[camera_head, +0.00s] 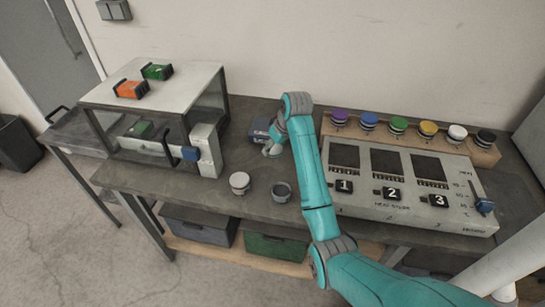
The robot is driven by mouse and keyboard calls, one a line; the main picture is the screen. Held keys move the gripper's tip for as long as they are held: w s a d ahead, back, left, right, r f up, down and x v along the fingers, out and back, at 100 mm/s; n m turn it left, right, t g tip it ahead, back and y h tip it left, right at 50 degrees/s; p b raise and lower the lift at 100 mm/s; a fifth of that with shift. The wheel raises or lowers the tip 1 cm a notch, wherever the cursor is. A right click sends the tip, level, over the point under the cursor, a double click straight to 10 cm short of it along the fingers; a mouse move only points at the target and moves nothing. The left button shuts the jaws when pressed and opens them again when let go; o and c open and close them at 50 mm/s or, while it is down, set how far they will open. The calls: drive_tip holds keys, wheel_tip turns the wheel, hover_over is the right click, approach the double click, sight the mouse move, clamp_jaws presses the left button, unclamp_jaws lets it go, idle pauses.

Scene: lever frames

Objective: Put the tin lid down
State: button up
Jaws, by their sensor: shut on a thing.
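My gripper (270,150) is at the end of the teal arm, low over the back middle of the bench, beside a dark blue-grey box. It is shut on the tin lid, which is too small and too covered by the fingers to make out clearly. An open dark grey tin (281,192) stands near the bench's front edge, in front of my gripper. A pale round tin (239,182) stands to its left. I cannot tell how high the gripper is above the bench.
The dark box (260,128) lies just behind my gripper. A numbered panel (405,185) and a rack of coloured knobs (410,132) fill the right. Bare bench (225,205) lies at front left.

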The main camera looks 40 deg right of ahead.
sight(274, 162)
drive_tip(key=shift+f, duration=2.35)
drive_tip(key=shift+f, duration=0.15)
drive_tip(key=o, duration=0.9)
drive_tip(key=shift+o, duration=0.2)
drive_tip(key=v, duration=1.2)
